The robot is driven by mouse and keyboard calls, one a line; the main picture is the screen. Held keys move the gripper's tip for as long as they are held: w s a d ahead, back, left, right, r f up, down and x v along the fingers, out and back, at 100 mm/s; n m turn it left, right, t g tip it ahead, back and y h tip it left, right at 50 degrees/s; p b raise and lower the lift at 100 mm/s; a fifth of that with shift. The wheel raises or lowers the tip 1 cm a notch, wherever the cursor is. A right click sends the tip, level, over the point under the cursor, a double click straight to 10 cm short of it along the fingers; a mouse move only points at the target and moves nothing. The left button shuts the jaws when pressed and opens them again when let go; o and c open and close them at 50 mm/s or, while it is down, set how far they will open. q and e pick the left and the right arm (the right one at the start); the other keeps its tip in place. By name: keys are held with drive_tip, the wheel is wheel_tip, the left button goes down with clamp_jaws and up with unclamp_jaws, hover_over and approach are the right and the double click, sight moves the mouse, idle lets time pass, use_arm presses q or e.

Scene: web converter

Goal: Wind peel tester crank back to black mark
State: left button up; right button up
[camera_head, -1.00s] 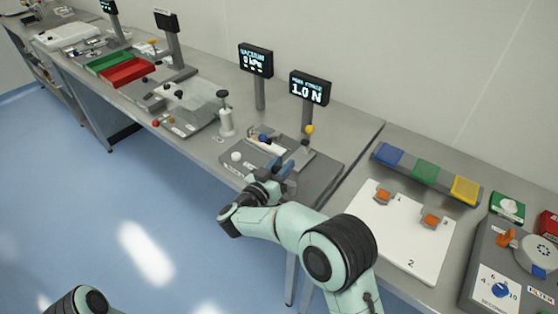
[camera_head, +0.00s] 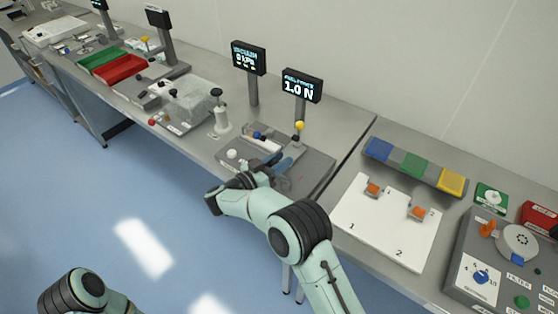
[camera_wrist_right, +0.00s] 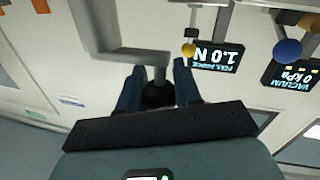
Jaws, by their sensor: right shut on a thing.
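The peel tester (camera_head: 318,165) is a grey plate on the bench, with a display (camera_head: 301,86) reading 1.0 N on a post behind it. My right gripper (camera_head: 280,163) is at its front. In the right wrist view, my right gripper (camera_wrist_right: 158,90) is shut on the dark crank knob (camera_wrist_right: 158,95), and the grey crank arm (camera_wrist_right: 130,55) runs from it. The fingers hide part of the knob. I cannot make out the black mark. My left gripper is out of view; only part of my left arm shows at the lower left.
A yellow ball (camera_head: 299,125) stands on a stem behind the gripper. A vacuum display (camera_head: 248,58) and a grey cylinder post (camera_head: 221,120) stand to the left. A white board (camera_head: 380,232) with orange-topped blocks lies to the right. The floor in front is clear.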

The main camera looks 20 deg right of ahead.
drive_tip(key=shift+d+r, duration=0.1)
drive_tip(key=shift+r, duration=0.1)
drive_tip(key=o, duration=1)
drive_tip(key=shift+f, duration=0.1)
drive_tip(key=shift+o, duration=0.2)
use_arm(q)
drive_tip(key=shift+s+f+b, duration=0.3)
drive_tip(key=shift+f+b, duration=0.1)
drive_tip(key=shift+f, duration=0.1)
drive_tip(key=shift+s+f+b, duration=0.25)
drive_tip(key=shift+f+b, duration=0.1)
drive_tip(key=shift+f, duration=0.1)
use_arm(e)
drive_tip(key=v, duration=1.3)
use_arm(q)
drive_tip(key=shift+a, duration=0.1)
use_arm(e)
drive_tip(key=shift+s, duration=0.1)
